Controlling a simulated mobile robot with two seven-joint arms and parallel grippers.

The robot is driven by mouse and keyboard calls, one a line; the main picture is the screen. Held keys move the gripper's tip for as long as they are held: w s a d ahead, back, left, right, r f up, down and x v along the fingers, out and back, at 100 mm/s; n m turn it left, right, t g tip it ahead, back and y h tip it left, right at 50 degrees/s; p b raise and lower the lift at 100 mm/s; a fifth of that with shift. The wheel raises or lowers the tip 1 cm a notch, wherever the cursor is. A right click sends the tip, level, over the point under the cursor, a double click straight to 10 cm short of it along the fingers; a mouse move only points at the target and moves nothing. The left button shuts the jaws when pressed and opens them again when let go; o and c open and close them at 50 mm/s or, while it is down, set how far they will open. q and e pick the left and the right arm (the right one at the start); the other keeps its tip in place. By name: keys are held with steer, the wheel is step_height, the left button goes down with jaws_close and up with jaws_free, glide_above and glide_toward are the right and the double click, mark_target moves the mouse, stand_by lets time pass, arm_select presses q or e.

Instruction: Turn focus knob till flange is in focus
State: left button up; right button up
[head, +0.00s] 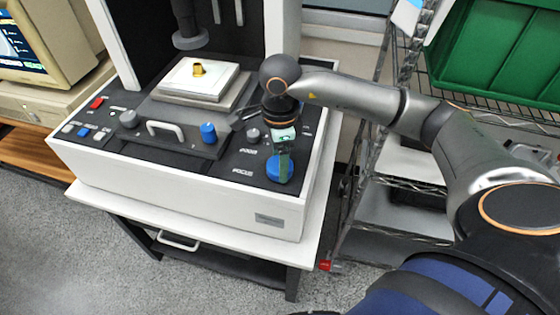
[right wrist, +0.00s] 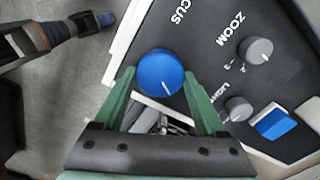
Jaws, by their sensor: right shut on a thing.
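The blue focus knob (head: 279,171) is at the front right corner of the machine's black panel. It also shows in the right wrist view (right wrist: 160,71), with a white pointer line and partly cut-off "FOCUS" lettering near it. My right gripper (head: 282,156) points down over the knob; in its wrist view its two green fingers (right wrist: 160,82) stand on either side of the knob and are shut on it. A small gold flange (head: 198,69) sits on the white stage block. The monitor (head: 22,42) is cut off at the left, and its picture's sharpness cannot be told. My left gripper is not in view.
A grey zoom knob (right wrist: 256,50), a smaller grey knob (right wrist: 237,108) and a blue switch (right wrist: 274,124) are beside the focus knob. A second blue knob (head: 208,132) and a white handle (head: 165,131) are further left. A wire rack with a green bin (head: 500,55) stands right.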

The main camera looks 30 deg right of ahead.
steer(key=shift+m+b, duration=0.3)
steer(key=shift+m, duration=0.8)
steer(key=o, duration=1.3)
step_height(320, 180, up, 13)
steer(key=shift+f, duration=0.2)
